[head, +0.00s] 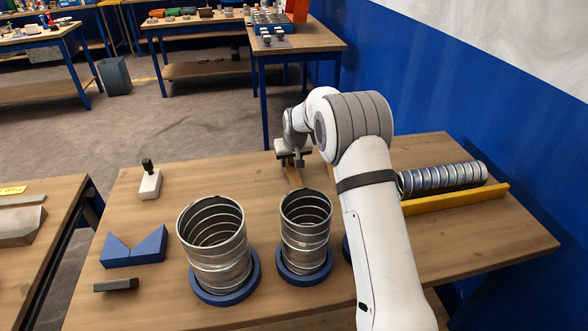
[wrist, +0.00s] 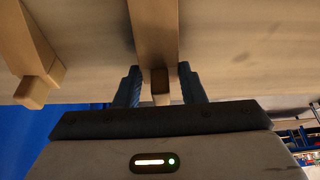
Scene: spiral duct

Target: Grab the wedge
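The wedge is a light wooden piece, and it lies on the table near the far edge in the head view (head: 294,178). In the wrist view the wedge (wrist: 154,35) runs from the top edge down between the fingers, with its dark end face towards my gripper. My gripper (wrist: 158,78) is open, with one blue finger on each side of the wedge's end and a small gap visible on both sides. In the head view my gripper (head: 292,160) is low at the wedge's far end. My gripper partly hides that end.
Two upright metal duct pieces (head: 213,240) (head: 305,225) stand in blue rings. A ribbed duct (head: 445,178) lies behind a yellow rail (head: 455,200) at right. A blue V-block (head: 133,248), dark block (head: 116,285) and white block with black knob (head: 149,184) are at left.

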